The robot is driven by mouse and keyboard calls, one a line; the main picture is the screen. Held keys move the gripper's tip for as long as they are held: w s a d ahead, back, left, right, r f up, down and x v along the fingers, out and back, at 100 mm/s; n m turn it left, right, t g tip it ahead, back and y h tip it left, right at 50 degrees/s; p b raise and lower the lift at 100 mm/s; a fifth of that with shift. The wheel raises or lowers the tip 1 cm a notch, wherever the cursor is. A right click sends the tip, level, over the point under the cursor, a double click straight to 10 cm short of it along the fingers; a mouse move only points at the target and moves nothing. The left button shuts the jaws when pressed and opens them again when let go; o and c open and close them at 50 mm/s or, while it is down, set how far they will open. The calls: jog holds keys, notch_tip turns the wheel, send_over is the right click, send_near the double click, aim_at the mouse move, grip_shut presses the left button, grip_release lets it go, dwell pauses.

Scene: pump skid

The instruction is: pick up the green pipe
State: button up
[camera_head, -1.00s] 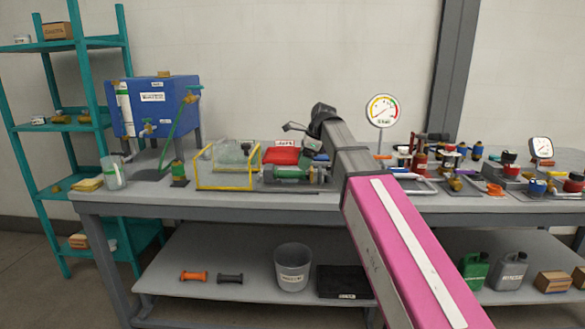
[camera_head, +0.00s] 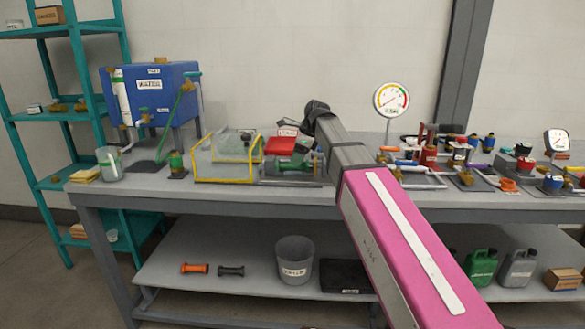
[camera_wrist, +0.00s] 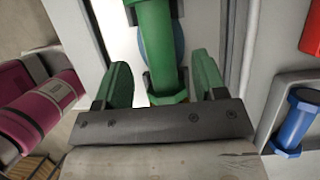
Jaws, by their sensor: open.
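The green pipe (camera_wrist: 155,45) shows in the wrist view as a straight tube with a hexagonal flange at its near end. It lies lengthwise between the two green fingers of my gripper (camera_wrist: 161,62), which are spread with a gap on each side. In the head view the green pipe (camera_head: 284,164) lies on the bench right of the yellow-framed clear box, partly hidden by my gripper (camera_head: 303,148). Whether the fingers reach below the pipe's top cannot be told.
The yellow-framed clear box (camera_head: 208,170) stands left of the pipe, and a red object (camera_head: 281,145) is behind it. A blue cylinder (camera_wrist: 296,122) lies to the right in the wrist view. A gauge (camera_head: 391,99) and several fittings crowd the bench's right side.

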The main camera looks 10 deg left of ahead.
aim_at(292, 166)
jog(key=x, duration=0.4)
jog(key=shift+f, duration=0.1)
grip_shut()
